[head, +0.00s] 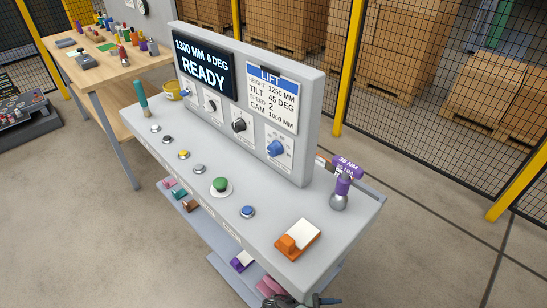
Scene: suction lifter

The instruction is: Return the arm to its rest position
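The grey control console (345,226) stands in the middle. Its screen (204,68) reads 1300 MM 0 DEG READY. The LIFT card (273,98) beside it lists height 1250 mm, tilt 45 deg, speed 2 and cam 1000 mm. A green mushroom button (220,185), a blue dial (275,148) and an orange-and-white rocker (297,240) show on the console.
A purple-headed tool (343,182) stands at the console's right end. A wooden table (107,83) with small objects is behind left. Mesh fencing (420,70) runs behind. Floor at right is clear.

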